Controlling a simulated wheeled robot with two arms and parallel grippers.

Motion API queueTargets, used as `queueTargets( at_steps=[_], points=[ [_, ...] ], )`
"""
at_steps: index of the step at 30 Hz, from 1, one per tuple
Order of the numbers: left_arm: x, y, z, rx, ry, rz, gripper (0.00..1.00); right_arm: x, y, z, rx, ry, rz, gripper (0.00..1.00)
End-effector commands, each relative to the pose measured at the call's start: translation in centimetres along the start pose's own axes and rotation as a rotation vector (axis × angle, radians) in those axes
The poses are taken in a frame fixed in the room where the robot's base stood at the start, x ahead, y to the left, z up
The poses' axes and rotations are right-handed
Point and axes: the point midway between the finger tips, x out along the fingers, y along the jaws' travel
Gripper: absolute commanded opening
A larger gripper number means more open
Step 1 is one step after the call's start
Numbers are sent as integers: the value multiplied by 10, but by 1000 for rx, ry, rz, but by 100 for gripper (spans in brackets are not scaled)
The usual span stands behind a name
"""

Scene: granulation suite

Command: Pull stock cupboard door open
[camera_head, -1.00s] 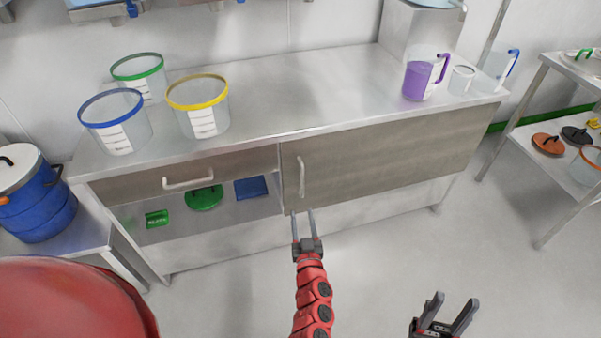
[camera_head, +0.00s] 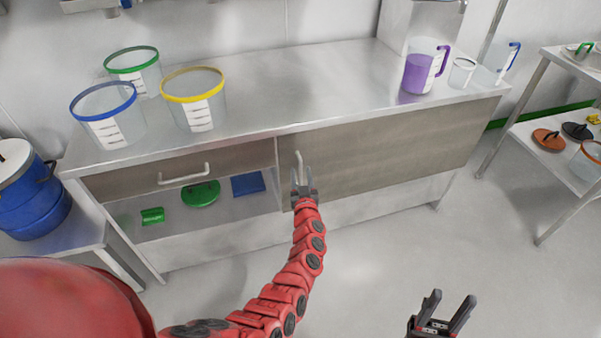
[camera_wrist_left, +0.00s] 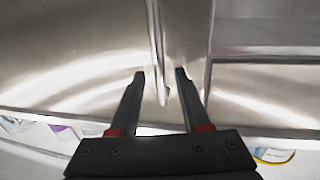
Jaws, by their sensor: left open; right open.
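The stock cupboard door (camera_head: 390,148) is a grey-brown panel under the steel worktop and looks closed. Its pale vertical bar handle (camera_head: 299,162) is near the door's left edge, its lower part hidden by my gripper. My left gripper (camera_head: 303,180) is open at the handle. In the left wrist view the handle (camera_wrist_left: 156,50) runs down between the two open fingers (camera_wrist_left: 160,74). I see a gap on both sides of it, and cannot tell whether a finger touches it. My right gripper (camera_head: 453,297) is open and empty over the floor at lower right.
Left of the door are a drawer front (camera_head: 135,184) and an open shelf (camera_head: 235,206) with green and blue items. Clear tubs (camera_head: 205,112) and a purple-filled jug (camera_head: 416,76) stand on the worktop (camera_head: 300,90). The floor (camera_head: 390,255) before the door is clear.

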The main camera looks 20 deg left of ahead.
Motion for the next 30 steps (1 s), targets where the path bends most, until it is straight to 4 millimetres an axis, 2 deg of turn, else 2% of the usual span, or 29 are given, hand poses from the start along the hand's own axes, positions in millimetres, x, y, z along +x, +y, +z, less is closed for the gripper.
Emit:
queueTargets(
  at_steps=[6, 16, 17, 24, 30],
  points=[
    [17, 1, 0, -1, 0, 1, 47, -6, 0, 1, 0, 0, 0, 50],
    [19, 0, 0, -1, -2, 1, 47, -6, 0, 1, 0, 0, 0, 50],
    [19, 0, 0, -1, -2, 1, 43, -6, 0, 1, 0, 0, 0, 50],
    [19, 0, 0, -1, -1, 0, 0, -6, 0, 1, 0, 0, 0, 50],
    [18, 0, 0, 0, -1, 0, 0, -6, 0, 1, 0, 0, 0, 50]
  ],
)
